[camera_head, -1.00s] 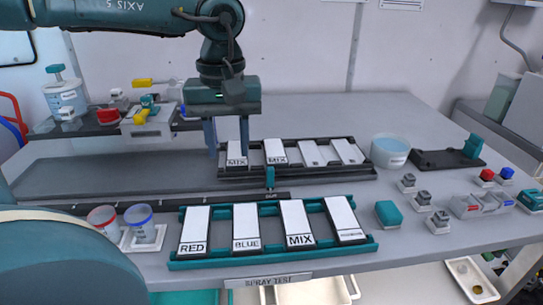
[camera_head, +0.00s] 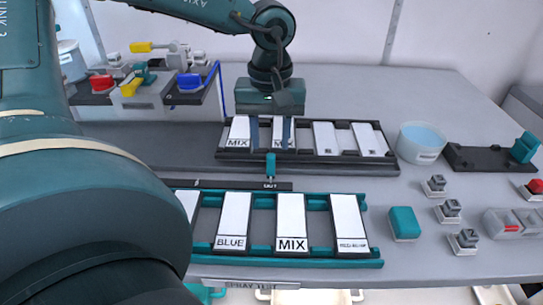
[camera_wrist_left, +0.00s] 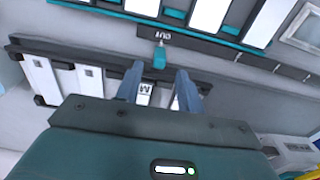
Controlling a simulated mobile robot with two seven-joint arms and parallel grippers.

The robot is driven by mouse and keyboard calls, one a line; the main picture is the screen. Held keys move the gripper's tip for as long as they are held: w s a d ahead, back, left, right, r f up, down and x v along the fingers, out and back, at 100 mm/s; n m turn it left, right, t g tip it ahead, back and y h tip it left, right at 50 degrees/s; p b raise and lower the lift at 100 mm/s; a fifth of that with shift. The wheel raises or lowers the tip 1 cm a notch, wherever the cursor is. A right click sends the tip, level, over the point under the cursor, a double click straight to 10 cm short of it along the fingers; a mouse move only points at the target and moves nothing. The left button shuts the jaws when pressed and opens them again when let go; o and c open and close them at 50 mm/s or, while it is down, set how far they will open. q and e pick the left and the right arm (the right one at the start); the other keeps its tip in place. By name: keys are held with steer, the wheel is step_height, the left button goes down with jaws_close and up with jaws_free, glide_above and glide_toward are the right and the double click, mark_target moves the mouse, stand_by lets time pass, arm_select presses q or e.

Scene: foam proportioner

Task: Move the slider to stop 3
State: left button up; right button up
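The slider shows as a small teal upright knob (camera_head: 270,166) near the visible right end of a dark flat rail (camera_head: 225,185), behind the front card rack. The rail's left part is hidden behind my arm. My left gripper (camera_head: 270,143) is open and empty, fingers pointing down, just behind and above the knob. In the left wrist view the knob (camera_wrist_left: 159,59) lies just past the gap between the fingertips (camera_wrist_left: 158,78), apart from both. My right gripper is not in view.
The front teal rack (camera_head: 320,258) holds white cards, including BLUE and MIX. A tub (camera_head: 421,144), a teal block (camera_head: 404,224) and several small switches are at the right. Bare tabletop lies behind the back rack.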

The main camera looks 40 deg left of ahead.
mark_target(271, 155)
arm_select(q)
steer(key=shift+f, duration=2.75)
steer(key=shift+c, duration=0.5)
jaws_close()
